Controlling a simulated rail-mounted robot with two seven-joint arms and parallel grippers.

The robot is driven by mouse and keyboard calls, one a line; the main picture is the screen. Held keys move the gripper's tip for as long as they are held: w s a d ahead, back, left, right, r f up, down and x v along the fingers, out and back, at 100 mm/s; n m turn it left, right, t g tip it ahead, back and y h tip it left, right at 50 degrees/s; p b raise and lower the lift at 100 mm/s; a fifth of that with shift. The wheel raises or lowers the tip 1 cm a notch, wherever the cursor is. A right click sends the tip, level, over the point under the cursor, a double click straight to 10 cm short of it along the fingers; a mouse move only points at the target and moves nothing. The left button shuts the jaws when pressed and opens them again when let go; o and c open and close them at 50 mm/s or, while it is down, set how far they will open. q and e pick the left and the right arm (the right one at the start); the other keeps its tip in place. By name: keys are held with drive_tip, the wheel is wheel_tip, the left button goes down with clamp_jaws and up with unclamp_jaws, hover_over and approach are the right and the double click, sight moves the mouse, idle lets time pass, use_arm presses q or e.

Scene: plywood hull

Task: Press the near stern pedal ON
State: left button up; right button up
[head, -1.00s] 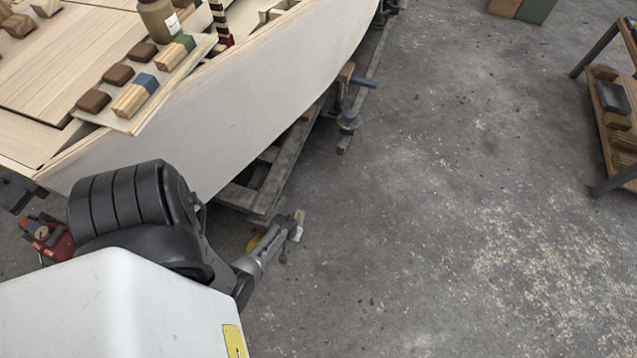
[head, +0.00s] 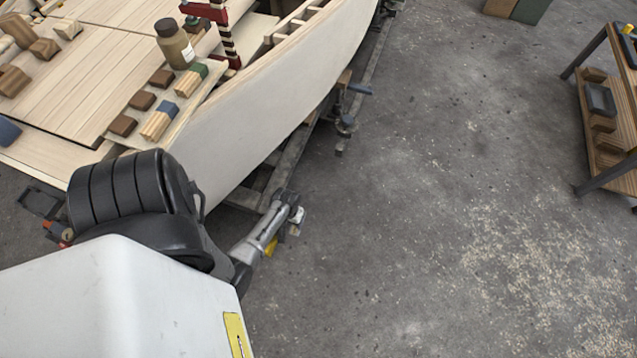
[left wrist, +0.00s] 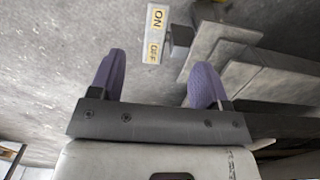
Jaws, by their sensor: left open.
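In the left wrist view, a small pale pedal plate (left wrist: 155,35) with yellow ON and OFF labels shows at the top centre. ON is the upper label and OFF the lower. A dark block joins it to a grey beam on its right. My left gripper (left wrist: 160,60) is open, its two purple fingers apart and nothing between them. The plate appears beyond the fingertips, in line with the gap; I see no contact. In the head view, my left arm reaches to the low frame below the hull, where the pedal and fingers are too small to make out.
The pale plywood hull (head: 270,110) fills the upper left, above a low frame with clamps (head: 345,122). A brown bottle (head: 173,48) and several blocks stand on its deck. A wooden shelf (head: 598,125) stands at the right. The concrete floor between them is open.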

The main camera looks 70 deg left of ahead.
use_arm(q)
drive_tip(key=w+r+m+t+p, duration=0.1)
drive_tip(key=w+r, duration=0.4)
drive_tip(key=r, duration=0.3)
drive_tip(key=w+r+m+t+y, duration=0.1)
drive_tip(key=w+r+m, duration=0.1)
drive_tip(key=w+r, duration=0.4)
wheel_tip(320, 180, up, 3)
drive_tip(key=shift+d+r+p, duration=0.2)
drive_tip(key=shift+d+p, duration=0.05)
drive_tip(key=shift+p, duration=0.1)
